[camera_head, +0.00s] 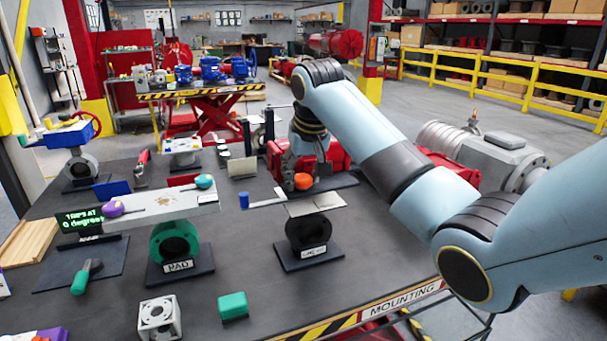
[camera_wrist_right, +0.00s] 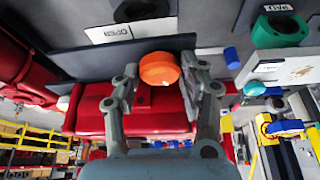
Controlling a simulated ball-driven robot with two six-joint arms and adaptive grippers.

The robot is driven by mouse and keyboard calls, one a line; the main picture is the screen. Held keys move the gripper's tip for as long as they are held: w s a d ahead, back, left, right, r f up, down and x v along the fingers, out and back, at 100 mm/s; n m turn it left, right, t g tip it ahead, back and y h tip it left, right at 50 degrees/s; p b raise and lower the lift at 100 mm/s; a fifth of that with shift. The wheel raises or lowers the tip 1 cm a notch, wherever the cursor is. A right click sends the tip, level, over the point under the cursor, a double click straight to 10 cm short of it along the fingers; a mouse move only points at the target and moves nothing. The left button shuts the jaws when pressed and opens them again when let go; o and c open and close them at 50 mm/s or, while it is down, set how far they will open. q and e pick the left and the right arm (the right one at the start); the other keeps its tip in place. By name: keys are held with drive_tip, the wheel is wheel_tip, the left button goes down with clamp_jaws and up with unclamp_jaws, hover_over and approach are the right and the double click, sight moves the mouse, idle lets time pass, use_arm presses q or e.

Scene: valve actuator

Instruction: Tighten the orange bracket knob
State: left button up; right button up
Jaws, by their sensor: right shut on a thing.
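The orange bracket knob (camera_head: 303,181) is a small round cap low on the near side of a red actuator (camera_head: 339,156) at the middle of the table. In the right wrist view the orange knob (camera_wrist_right: 159,69) sits between the two grey fingers of my right gripper (camera_wrist_right: 160,75). In the head view my right gripper (camera_head: 302,168) reaches down from above, just over the knob. It is shut on the knob, with the knob's face showing past the fingertips. The red actuator (camera_wrist_right: 88,112) lies behind the knob in the wrist view. My left gripper is out of view.
A dark ring stand (camera_head: 307,231) with a flat plate on top stands in front of the knob. A green ring stand (camera_head: 175,243) is to its left. A green block (camera_head: 233,306) and a metal cube (camera_head: 159,319) lie near the front edge. The right front tabletop is clear.

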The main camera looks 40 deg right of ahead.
drive_tip(key=shift+w+r+m, duration=0.1)
drive_tip(key=shift+m, duration=0.2)
drive_tip(key=o, duration=0.9)
drive_tip(key=v, duration=0.7)
drive_tip(key=shift+a+r, duration=0.1)
drive_tip(key=shift+r, duration=0.1)
